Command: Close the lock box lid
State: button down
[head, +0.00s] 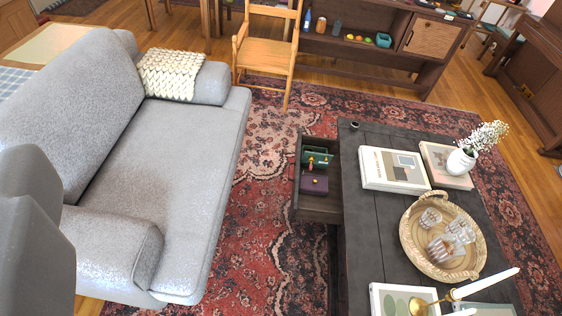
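An open drawer (298,207) sticks out from the left side of the dark coffee table (378,215). In it, a small green box-like thing (317,157) lies toward the back, with small red and yellow bits at its front. A small purple box (314,184) sits in front of it. Either could be the lock box; they are too small for me to tell which, or how its lid stands. My gripper is not in view, and nothing is seen touching the drawer or its contents.
A grey sofa (160,150) stands at left, with patterned rug (262,240) between it and the drawer. The table bears books (394,168), a vase (461,161), a basket (410,235) of glasses and a candle holder (455,295). A wooden chair (265,55) stands behind.

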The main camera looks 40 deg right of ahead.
aim_at(322, 159)
jog(key=u, duration=1.15)
jog(key=i, duration=1.5)
jog(key=z, duration=3.15)
jog(key=i, duration=1)
jog(key=u, duration=0.1)
